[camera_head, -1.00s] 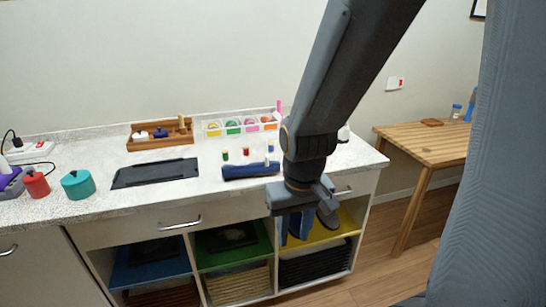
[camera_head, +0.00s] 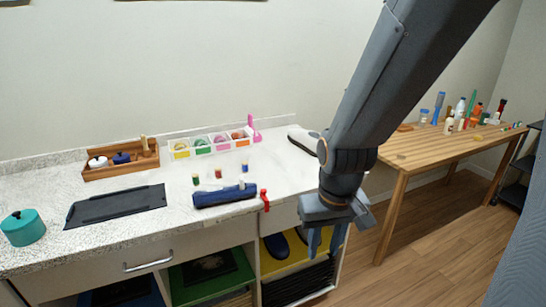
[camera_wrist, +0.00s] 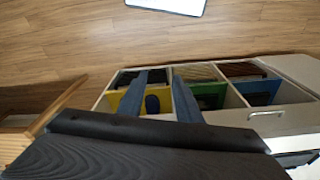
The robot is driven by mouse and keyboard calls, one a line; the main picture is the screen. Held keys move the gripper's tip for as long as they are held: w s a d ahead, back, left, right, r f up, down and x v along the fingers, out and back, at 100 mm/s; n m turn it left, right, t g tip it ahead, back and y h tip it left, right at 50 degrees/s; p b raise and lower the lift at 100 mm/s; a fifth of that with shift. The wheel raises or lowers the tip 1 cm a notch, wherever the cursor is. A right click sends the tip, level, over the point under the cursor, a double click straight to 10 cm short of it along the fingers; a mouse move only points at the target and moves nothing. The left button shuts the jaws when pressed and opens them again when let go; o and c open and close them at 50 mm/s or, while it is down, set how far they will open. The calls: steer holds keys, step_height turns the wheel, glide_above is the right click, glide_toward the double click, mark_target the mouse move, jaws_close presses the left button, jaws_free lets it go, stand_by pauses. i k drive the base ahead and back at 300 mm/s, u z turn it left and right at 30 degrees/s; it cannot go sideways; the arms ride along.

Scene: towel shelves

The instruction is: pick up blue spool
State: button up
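Three small spools with pale ends stand upright on the white speckled counter (camera_head: 100,213). The blue spool (camera_head: 245,167) is the rightmost, beside the red spool (camera_head: 218,174) and the green spool (camera_head: 195,179). My gripper (camera_head: 325,240) hangs in front of the counter's right end, below its top and well apart from the spools. In the wrist view my gripper (camera_wrist: 160,88) points downward with its two blue fingers apart and nothing between them. The spools do not show in the wrist view.
A dark blue roll (camera_head: 222,197) lies in front of the spools, with a red clamp (camera_head: 264,200) at its right. A divided clear tray (camera_head: 212,146) and a wooden box (camera_head: 122,170) stand behind. A wooden table (camera_head: 440,148) with bottles is at right. Open cubbies lie below the counter.

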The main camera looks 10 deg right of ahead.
mark_target(244, 164)
steer(key=z, duration=0.15)
steer(key=i, duration=0.85)
steer(key=u, duration=0.1)
